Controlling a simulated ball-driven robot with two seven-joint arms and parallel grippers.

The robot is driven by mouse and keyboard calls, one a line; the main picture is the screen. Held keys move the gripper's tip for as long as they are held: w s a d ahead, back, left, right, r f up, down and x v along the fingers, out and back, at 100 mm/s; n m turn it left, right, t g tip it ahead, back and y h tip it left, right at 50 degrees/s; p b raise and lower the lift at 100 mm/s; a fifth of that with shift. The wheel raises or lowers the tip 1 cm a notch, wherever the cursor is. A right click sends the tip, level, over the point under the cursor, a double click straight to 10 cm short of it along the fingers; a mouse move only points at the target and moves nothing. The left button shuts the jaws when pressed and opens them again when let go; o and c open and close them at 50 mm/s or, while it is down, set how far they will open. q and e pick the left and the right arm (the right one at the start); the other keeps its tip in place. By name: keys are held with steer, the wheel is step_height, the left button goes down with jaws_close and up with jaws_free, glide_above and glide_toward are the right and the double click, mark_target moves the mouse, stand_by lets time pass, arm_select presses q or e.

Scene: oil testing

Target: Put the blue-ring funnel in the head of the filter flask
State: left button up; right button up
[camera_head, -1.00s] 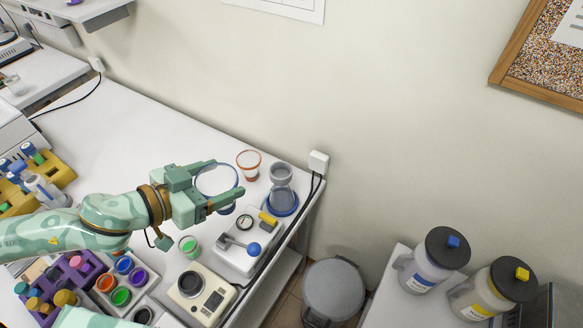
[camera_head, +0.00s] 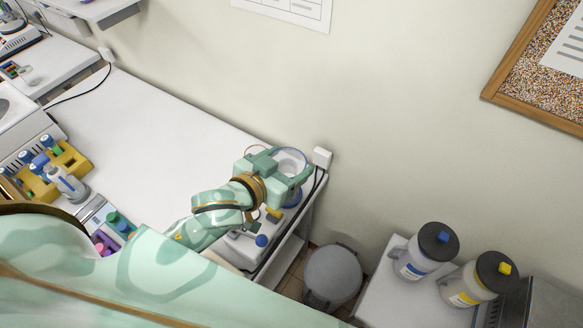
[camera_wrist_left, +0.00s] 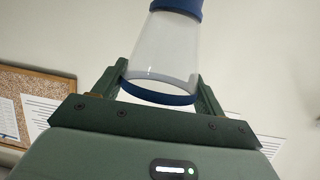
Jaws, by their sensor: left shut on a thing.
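The blue-ring funnel (camera_head: 290,160) is clear, with a blue rim, at the table's far right corner. My left gripper (camera_head: 289,168) is shut on it. In the left wrist view, the funnel (camera_wrist_left: 165,52) sits between the two fingers (camera_wrist_left: 163,88), its blue ring near the palm and a blue part at its far end. The filter flask is mostly hidden under the gripper and funnel; a bit of its blue base (camera_head: 294,200) seems to show. I cannot tell whether the funnel touches the flask head. My right gripper is out of view.
A white device with a blue knob (camera_head: 261,240) is in front. A wall socket box (camera_head: 322,157) is close on the right. The table's middle (camera_head: 150,130) is clear.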

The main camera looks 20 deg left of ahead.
arm_select(q)
steer(key=w+a+f, duration=0.2)
steer(key=w+f, duration=0.2)
steer(key=w+a+f+b, duration=0.1)
steer(key=w+a+f, duration=0.1)
steer(key=w+f, duration=0.2)
steer(key=w+a+f, duration=0.2)
steer(key=w+f, duration=0.2)
steer(key=f, duration=0.1)
steer(key=shift+w+a+b, duration=0.15)
steer(key=shift+w+b, duration=0.05)
steer(key=shift+b, duration=0.15)
steer(key=o, duration=1)
steer(key=p+v, duration=0.1)
steer(key=v, duration=1.1)
